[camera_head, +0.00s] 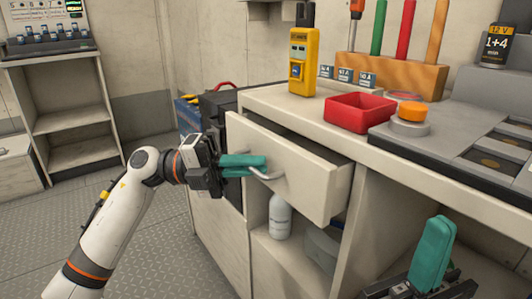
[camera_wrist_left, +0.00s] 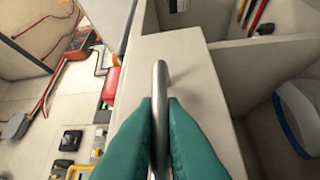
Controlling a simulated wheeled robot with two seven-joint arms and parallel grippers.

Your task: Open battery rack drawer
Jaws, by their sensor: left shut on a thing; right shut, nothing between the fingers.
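The drawer (camera_head: 300,172) has a cream front and stands partly open from the workbench, with a dark gap showing behind its top edge. Its curved metal handle (camera_head: 268,175) is between the green fingers of my left gripper (camera_head: 258,165). In the left wrist view the fingers (camera_wrist_left: 160,115) are closed on both sides of the handle bar (camera_wrist_left: 160,85), in front of the drawer front (camera_wrist_left: 190,70). My right gripper (camera_head: 432,255) is at the lower right of the head view, shut and empty, apart from the drawer.
On the worktop stand a yellow multimeter (camera_head: 302,62), a red tray (camera_head: 360,113), an orange button (camera_head: 412,111) and a wooden tool rack (camera_head: 395,75). A white bottle (camera_head: 280,217) stands on the shelf below the drawer. Open floor (camera_head: 150,230) lies to the left.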

